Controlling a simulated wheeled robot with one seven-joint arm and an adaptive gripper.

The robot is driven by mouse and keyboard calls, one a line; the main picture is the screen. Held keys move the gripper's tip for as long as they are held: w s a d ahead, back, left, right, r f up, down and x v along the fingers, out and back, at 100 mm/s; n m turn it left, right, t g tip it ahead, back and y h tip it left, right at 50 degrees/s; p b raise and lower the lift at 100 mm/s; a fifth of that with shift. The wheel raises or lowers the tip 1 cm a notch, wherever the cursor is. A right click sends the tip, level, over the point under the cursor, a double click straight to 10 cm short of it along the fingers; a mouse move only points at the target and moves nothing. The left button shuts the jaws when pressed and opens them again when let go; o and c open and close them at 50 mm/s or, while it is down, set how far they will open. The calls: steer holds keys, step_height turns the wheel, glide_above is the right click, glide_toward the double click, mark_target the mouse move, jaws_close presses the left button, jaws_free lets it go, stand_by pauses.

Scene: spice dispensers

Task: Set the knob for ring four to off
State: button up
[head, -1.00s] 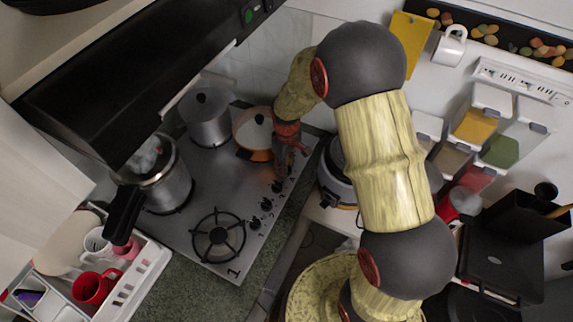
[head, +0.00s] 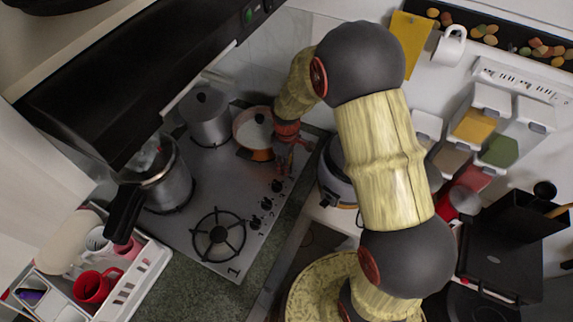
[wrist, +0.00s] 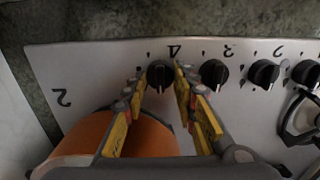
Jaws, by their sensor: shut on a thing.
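The knob for ring four (wrist: 160,74) is a dark round knob on the steel cooktop (wrist: 90,70), beside the printed 4 in the wrist view. My gripper (wrist: 159,72) has its two yellow-padded fingers on either side of this knob and is shut on it. In the head view my gripper (head: 284,164) is low over the far end of the knob row, and it hides this knob there.
More knobs sit along the front edge, including the knob by the 3 (wrist: 214,73) and the one by the 2 (wrist: 264,73). An orange pan (head: 258,154) stands close behind my gripper. A grey pot (head: 208,118) and a steel pot (head: 170,188) stand on other rings.

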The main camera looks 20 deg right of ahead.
steer(key=o, duration=1.2)
steer(key=shift+c, duration=0.2)
steer(key=shift+r, duration=0.1)
step_height(320, 180, up, 12)
steer(key=s+r+m+t+b, duration=0.2)
steer(key=s+r, duration=0.5)
steer(key=s, duration=0.4)
steer(key=s+r+m+t+b, duration=0.3)
steer(key=s+r+m+b, duration=0.2)
steer(key=s, duration=0.6)
steer(key=shift+s+r+m+t, duration=0.3)
steer(key=shift+s+r+m, duration=0.05)
steer(key=shift+r+m, duration=0.7)
